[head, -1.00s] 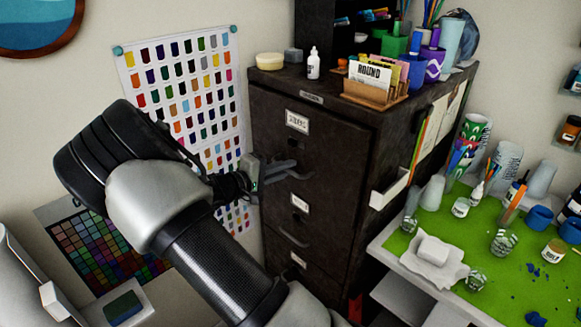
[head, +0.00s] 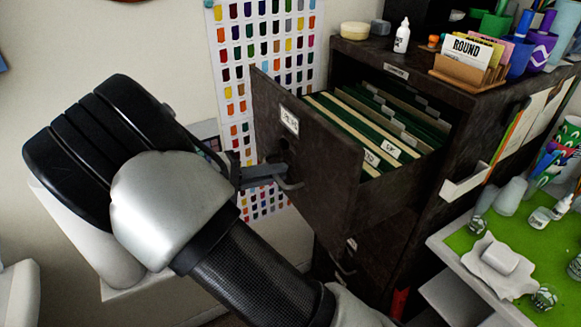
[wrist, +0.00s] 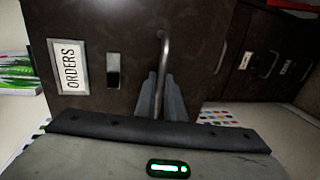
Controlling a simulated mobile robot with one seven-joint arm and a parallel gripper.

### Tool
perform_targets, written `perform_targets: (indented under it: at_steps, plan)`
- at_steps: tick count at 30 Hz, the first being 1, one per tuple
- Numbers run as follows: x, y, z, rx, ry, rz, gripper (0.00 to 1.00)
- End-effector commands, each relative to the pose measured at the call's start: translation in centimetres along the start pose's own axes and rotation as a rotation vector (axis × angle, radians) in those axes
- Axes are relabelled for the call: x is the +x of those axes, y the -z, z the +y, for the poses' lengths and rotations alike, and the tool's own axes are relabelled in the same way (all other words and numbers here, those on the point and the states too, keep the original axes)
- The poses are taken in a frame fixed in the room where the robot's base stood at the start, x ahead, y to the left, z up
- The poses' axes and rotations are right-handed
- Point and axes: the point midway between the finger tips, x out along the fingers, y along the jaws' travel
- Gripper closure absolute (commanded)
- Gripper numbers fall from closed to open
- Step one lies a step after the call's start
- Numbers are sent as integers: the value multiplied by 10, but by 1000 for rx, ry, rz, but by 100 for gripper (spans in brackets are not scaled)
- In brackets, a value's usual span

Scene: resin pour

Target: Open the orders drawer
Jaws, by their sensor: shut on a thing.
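The orders drawer (head: 308,170) is the top drawer of a dark metal cabinet (head: 425,185). It is pulled well out, and green folders with pale tabs show inside. In the wrist view its front (wrist: 130,30) carries a label (wrist: 69,66) reading ORDERS and a curved metal handle (wrist: 163,45). My gripper (wrist: 160,95) is shut on that handle, with a finger on each side of it. In the head view my gripper (head: 285,178) is at the drawer's front, partly hidden by my wrist.
Lower drawers (head: 345,255) are shut. On the cabinet top are a glue bottle (head: 402,36), a card holder (head: 468,72) and cups. A green-topped worktable (head: 462,240) with jars stands at the right. A colour chart (head: 265,60) hangs behind the drawer.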

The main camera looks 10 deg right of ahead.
Motion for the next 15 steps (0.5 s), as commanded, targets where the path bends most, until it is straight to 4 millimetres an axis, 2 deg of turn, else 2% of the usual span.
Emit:
perform_targets:
  at_steps: [4,14,15]
  plan:
    - [-6,0,-2,0,0,-1,100]
    - [-6,0,-2,1,0,-1,100]
    - [-6,0,-2,1,0,-1,84]
